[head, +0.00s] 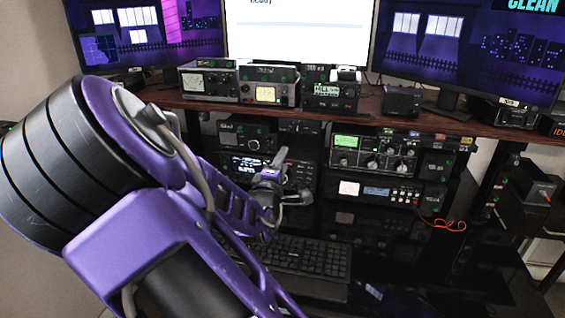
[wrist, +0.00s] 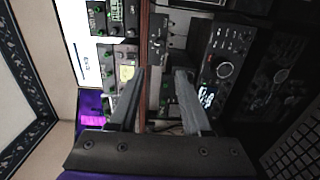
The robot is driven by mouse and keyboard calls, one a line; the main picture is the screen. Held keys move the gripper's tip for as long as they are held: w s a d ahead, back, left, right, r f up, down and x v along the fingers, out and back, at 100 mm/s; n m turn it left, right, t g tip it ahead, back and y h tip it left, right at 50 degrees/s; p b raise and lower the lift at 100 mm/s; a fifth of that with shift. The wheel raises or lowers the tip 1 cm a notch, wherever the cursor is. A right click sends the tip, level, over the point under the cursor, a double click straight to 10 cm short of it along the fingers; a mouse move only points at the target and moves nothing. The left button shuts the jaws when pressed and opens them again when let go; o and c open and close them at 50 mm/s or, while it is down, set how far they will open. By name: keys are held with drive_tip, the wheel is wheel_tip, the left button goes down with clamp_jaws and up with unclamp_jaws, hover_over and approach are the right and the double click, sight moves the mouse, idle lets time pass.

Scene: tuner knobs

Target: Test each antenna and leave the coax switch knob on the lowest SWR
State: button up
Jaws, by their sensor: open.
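My gripper (head: 272,172) is open and empty in front of the left rack, below the shelf. In the wrist view, which is turned sideways, its two fingers (wrist: 162,72) stand apart with nothing between them. A small dark box with a round knob (head: 254,145) sits at the top of the left rack, above the radio; it looks like the coax switch, but its label and knob setting are too small to read. In the wrist view a finger covers much of that area. Two pale-faced meters, left (head: 193,82) and right (head: 266,94), stand on the shelf; their needles are unreadable.
A radio with a lit display (head: 252,167) is behind my gripper. A right rack holds a green-lit unit (head: 373,152) and another display unit (head: 378,191). A wooden shelf (head: 225,107) runs above the racks. A keyboard (head: 300,257) lies below.

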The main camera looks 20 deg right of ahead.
clamp_jaws()
idle(1.4)
